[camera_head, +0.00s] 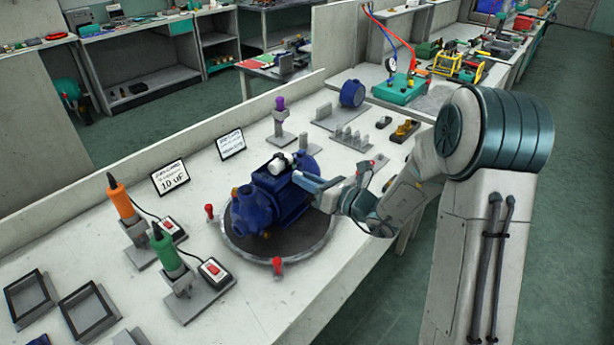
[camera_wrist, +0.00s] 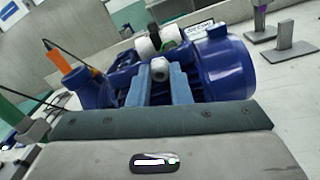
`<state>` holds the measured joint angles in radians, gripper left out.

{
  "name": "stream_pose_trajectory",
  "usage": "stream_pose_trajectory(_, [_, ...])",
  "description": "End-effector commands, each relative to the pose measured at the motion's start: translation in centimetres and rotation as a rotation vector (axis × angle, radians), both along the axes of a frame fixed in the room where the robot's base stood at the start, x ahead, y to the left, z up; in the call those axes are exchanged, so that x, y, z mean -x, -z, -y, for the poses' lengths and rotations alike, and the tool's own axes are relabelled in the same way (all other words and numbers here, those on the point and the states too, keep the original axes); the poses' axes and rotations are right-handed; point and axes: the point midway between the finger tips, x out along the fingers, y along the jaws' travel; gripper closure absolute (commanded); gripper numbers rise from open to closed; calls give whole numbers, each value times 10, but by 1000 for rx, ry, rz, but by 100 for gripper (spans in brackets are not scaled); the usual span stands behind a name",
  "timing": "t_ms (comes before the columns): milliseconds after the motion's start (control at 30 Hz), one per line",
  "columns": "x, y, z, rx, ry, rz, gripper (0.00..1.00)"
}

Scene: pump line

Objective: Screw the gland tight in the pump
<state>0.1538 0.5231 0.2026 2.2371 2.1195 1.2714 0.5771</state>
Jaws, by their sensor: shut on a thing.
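The blue pump (camera_head: 268,200) sits on a round grey turntable (camera_head: 245,248) on the bench. It also fills the middle of the wrist view (camera_wrist: 220,65). My gripper (camera_head: 298,178) reaches it from the right, its light-blue fingers at the pump's near upper side. In the wrist view the fingers (camera_wrist: 159,82) are shut on a small pale grey gland (camera_wrist: 159,68), held between the tips in front of the pump. Whether its far end is in the pump's hole is hidden. A white cylinder (camera_wrist: 147,46) lies on top of the pump just behind.
Red clamps (camera_head: 277,264) stand at the turntable's rim. An orange screwdriver (camera_head: 122,200) and a green one (camera_head: 167,250) stand in holders at left. A purple-handled tool (camera_head: 280,108) stands behind. Bench right of the turntable's front is clear.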

Motion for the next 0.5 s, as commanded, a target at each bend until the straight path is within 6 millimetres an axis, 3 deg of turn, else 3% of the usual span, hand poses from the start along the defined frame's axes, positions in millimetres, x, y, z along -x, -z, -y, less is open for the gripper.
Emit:
stream_pose_trajectory(233, [0,-3,0,-20,0,-30,100])
stream_pose_trajectory(500, [0,-4,0,-139,0,-212,100])
